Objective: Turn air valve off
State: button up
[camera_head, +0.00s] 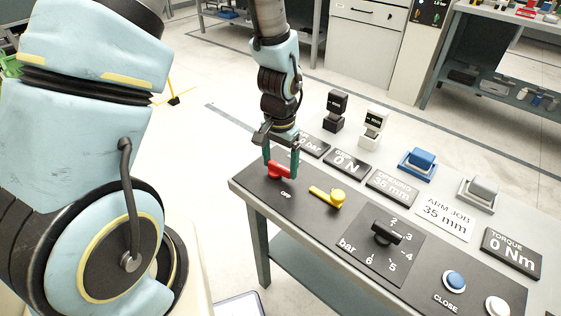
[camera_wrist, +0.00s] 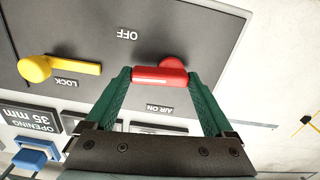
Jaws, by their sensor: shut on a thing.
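The red air valve handle (camera_head: 279,172) sits near the left end of the black panel. My gripper (camera_head: 281,162) reaches down over it with its green fingers on either side, shut on the handle. In the wrist view the red handle (camera_wrist: 160,76) lies crosswise between the two fingertips (camera_wrist: 160,80), its bar spanning from one to the other. Its round hub shows just behind the bar, toward the right. The "AIR ON" label (camera_wrist: 160,109) is on the gripper's side of the handle. The "OFF" label (camera_wrist: 127,35) is on the far side, a little left.
A yellow lock lever (camera_head: 328,196) stands just right of the red handle. Farther right are the black bar knob (camera_head: 385,233) and a blue close button (camera_head: 455,282). Display plates, a blue switch (camera_head: 419,160) and a grey switch (camera_head: 479,191) line the back.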

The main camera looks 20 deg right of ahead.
aim_at(280, 166)
jog(key=shift+m, duration=0.5)
jog(key=o, duration=1.1)
notch_tip(280, 166, up, 11)
jog(key=shift+f+b, duration=0.1)
jog(key=shift+b, duration=0.3)
jog(key=w+a+r+n, duration=0.1)
jog(key=a+n, duration=0.2)
jog(key=a, duration=0.5)
jog(key=w+a+r+n+t, duration=0.1)
jog(key=a+n, duration=0.3)
jog(key=a, duration=0.4)
jog(key=w+a+r+n, duration=0.1)
jog(key=a+r+n, duration=0.1)
jog(key=a, duration=0.7)
jog(key=shift+a+r+n+t, duration=0.1)
jog(key=shift+r+n+t, duration=0.25)
jog(key=shift+n, duration=0.55)
